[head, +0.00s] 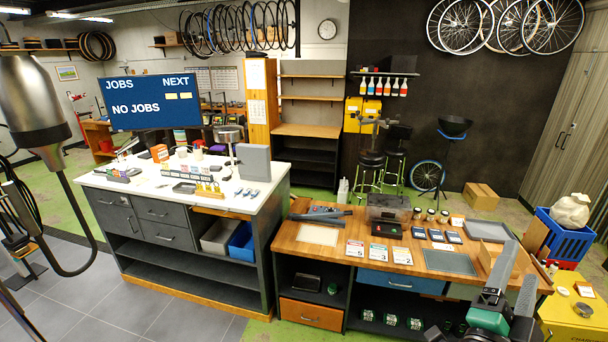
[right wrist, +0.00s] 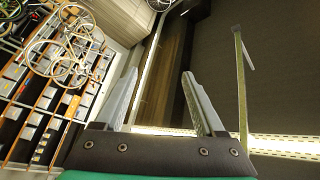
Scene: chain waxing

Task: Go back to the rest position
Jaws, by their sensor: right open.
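My right gripper (head: 517,262) is at the lower right of the head view, over the right end of the wooden bench (head: 345,239). In the right wrist view its two grey fingers (right wrist: 159,75) stand well apart with nothing between them. That view looks past the fingers toward a wall and a shelf of bins, tilted. My left gripper cannot be made out in the head view. A wall screen (head: 152,103) reads "JOBS", "NEXT" and "NO JOBS".
A white-topped bench (head: 135,178) with small bottles and boxes stands left of centre. The wooden bench carries numbered cards (head: 378,252), a grey mat (head: 449,262) and a grey tray (head: 486,230). A blue crate (head: 565,239) and a yellow cabinet (head: 575,316) stand at the right.

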